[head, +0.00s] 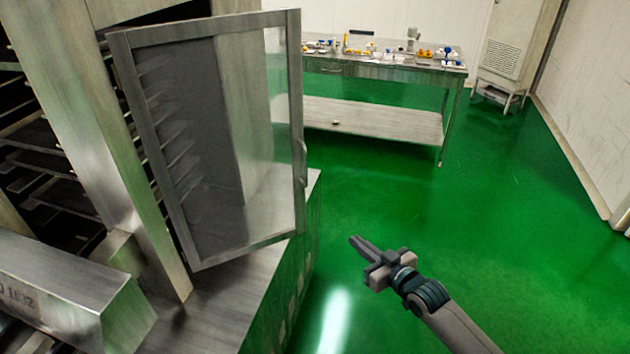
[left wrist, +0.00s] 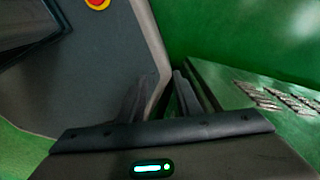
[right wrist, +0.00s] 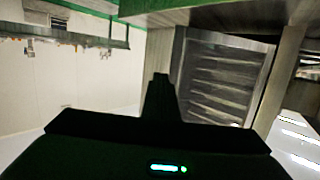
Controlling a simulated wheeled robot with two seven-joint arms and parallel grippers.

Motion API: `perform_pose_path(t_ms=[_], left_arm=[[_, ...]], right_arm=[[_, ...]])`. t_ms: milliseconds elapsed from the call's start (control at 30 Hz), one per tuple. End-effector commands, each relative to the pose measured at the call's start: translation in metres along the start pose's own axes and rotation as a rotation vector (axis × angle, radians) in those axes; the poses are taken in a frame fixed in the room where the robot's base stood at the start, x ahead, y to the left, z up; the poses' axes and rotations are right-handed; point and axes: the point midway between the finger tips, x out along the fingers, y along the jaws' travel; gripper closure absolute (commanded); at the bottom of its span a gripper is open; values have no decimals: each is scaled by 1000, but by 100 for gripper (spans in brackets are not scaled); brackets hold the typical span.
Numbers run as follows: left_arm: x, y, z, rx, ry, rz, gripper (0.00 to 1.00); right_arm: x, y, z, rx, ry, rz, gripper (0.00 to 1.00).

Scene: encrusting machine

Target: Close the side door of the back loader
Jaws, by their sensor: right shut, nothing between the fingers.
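The side door (head: 297,110) of the back loader is a metal-framed, see-through panel in the middle left of the head view. It stands open at an angle to the cabinet (head: 95,130), with a handle (head: 303,160) on its right edge. My right gripper (head: 354,241) is shut and empty, apart from the door, to the lower right of the handle. In the right wrist view, the gripper (right wrist: 160,78) points toward the shelved loader side. My left gripper (left wrist: 160,76) is outside the head view; its fingers are apart with nothing visible between them.
A metal worktable (head: 390,72) with small parts stands at the back. A white cabinet (head: 515,50) stands at the back right. The loader's metal ledge (head: 225,305) lies below the door. Green floor (head: 480,220) is clear on the right.

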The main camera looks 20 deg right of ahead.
Motion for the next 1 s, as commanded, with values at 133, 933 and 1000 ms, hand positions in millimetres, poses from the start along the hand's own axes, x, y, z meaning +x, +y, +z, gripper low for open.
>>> perform_pose_path(t_ms=[133, 933, 1000], left_arm=[[-6, 0, -1, 0, 1, 0, 69], [-4, -2, -1, 1, 0, -1, 69], [-2, -2, 0, 1, 0, -1, 69]], right_arm=[[-13, -21, -92, -18, 128, -69, 100], [-17, -37, -140, -27, 200, -115, 100], [-12, -38, -141, -27, 199, -115, 100]])
